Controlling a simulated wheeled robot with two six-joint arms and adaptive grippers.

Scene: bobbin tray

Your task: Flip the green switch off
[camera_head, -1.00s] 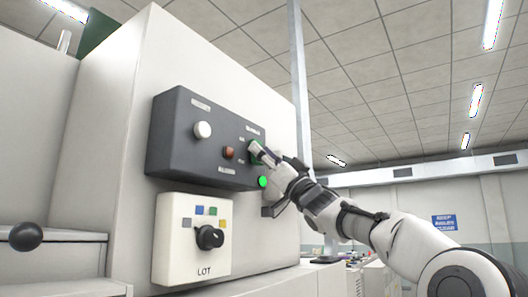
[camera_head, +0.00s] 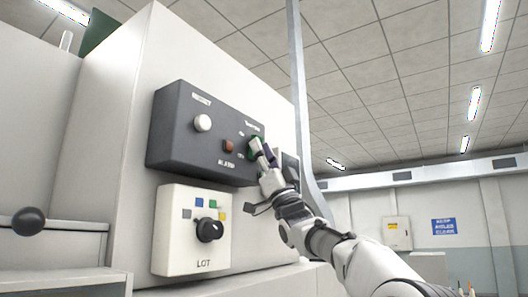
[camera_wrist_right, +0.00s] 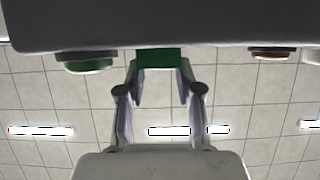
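The green switch (camera_head: 253,146) sits at the right end of the dark control box (camera_head: 178,160). My right gripper (camera_head: 261,151) reaches it from below and covers part of it. In the right wrist view, the green switch (camera_wrist_right: 158,57) fills the gap between the fingertips of the right gripper (camera_wrist_right: 158,68), which appear closed on its two sides. The switch's exact tilt is hard to tell. A round green button or lamp (camera_wrist_right: 86,64) shows left of the fingers in the wrist view; in the head view it is hidden. My left gripper is not in view.
The box also carries a white knob (camera_head: 202,123) and a brown-red switch (camera_head: 228,146). Below is a white LOT panel (camera_head: 172,255) with a black rotary knob (camera_head: 209,230). A black ball handle (camera_head: 28,221) is at far left. A metal post (camera_head: 297,80) stands behind my right gripper.

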